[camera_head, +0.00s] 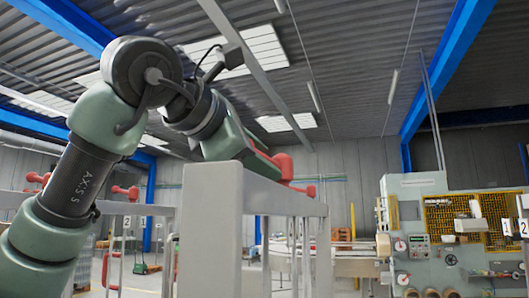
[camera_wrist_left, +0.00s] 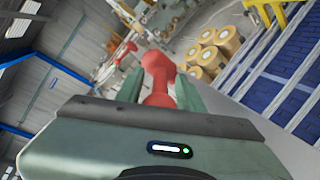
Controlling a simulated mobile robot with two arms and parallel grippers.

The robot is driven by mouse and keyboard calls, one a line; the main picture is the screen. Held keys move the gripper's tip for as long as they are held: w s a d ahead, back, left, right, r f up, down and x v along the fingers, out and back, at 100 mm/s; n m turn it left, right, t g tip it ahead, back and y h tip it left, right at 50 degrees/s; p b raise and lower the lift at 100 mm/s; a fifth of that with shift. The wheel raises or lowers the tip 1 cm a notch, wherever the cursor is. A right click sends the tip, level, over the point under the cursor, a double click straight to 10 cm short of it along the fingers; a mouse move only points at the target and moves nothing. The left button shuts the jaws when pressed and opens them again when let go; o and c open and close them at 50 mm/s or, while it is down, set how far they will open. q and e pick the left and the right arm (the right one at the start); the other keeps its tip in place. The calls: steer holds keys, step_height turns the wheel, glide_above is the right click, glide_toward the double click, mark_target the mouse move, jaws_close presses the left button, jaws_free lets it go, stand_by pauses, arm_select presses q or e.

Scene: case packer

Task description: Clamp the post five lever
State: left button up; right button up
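My left gripper (camera_head: 262,157) reaches over the top of a pale grey frame (camera_head: 258,188) in the head view; the frame hides part of it. A red lever (camera_head: 284,166) shows just beyond its fingers. In the left wrist view the two green fingers (camera_wrist_left: 160,92) stand on either side of a red lever (camera_wrist_left: 158,62), which lies between them. Whether the fingers press on it cannot be told. I see no number on this lever, so I cannot tell which post it belongs to. My right gripper is in neither view.
Other red levers (camera_head: 126,192) sit on posts at the left, near a plate marked 2 (camera_head: 127,222). A machine with a control panel (camera_head: 420,245) stands at the right. Tan rolls (camera_wrist_left: 215,50) and blue panels (camera_wrist_left: 285,90) show in the wrist view.

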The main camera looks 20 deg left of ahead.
arm_select(q)
steer(key=shift+w+d, duration=0.1)
steer(key=shift+w, duration=0.1)
steer(key=shift+f, duration=0.1)
jaws_close()
steer(key=shift+w, duration=0.1)
stand_by(1.2)
